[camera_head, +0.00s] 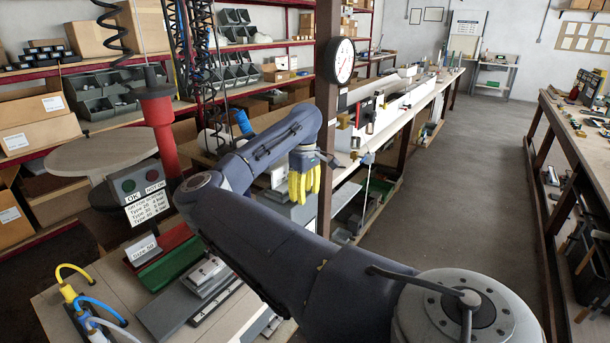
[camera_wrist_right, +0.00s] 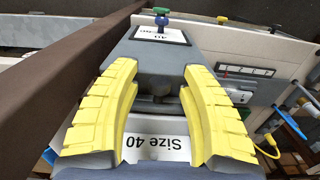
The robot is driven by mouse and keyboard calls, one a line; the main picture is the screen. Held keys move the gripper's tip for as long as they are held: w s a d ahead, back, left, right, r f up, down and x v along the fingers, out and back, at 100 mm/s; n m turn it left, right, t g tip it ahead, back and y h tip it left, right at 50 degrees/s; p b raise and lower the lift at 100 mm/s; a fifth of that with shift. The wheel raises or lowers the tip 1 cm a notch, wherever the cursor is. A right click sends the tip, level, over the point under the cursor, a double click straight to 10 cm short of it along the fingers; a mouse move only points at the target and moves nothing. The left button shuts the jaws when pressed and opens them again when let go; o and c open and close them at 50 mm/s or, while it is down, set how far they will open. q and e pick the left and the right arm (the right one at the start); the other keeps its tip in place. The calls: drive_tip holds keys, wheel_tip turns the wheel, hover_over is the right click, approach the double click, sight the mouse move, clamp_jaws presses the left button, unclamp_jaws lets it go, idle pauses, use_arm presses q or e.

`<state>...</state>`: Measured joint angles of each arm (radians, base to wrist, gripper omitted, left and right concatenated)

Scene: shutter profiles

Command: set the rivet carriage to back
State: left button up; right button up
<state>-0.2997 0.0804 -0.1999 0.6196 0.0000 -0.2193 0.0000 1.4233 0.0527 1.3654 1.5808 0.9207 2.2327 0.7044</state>
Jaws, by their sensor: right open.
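My right gripper (camera_head: 303,190) has yellow fingers and points down beside the dark post, over the grey equipment on the bench. In the right wrist view the gripper (camera_wrist_right: 160,75) is open. Below and between its fingers is a grey unit (camera_wrist_right: 135,50) with a white "Size 40" label (camera_wrist_right: 155,148) and another label at its far end. My left gripper is not in view.
A brown post (camera_head: 327,120) with a round gauge (camera_head: 340,62) stands close to my right gripper. A white panel (camera_wrist_right: 260,62) with a scale lies beside the grey unit. A red column (camera_head: 161,130) and a sign with buttons (camera_head: 146,190) stand at left. The aisle floor is clear.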

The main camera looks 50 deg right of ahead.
drive_tip(key=shift+r, duration=0.1)
wheel_tip(320, 180, up, 12)
idle(0.5)
idle(0.4)
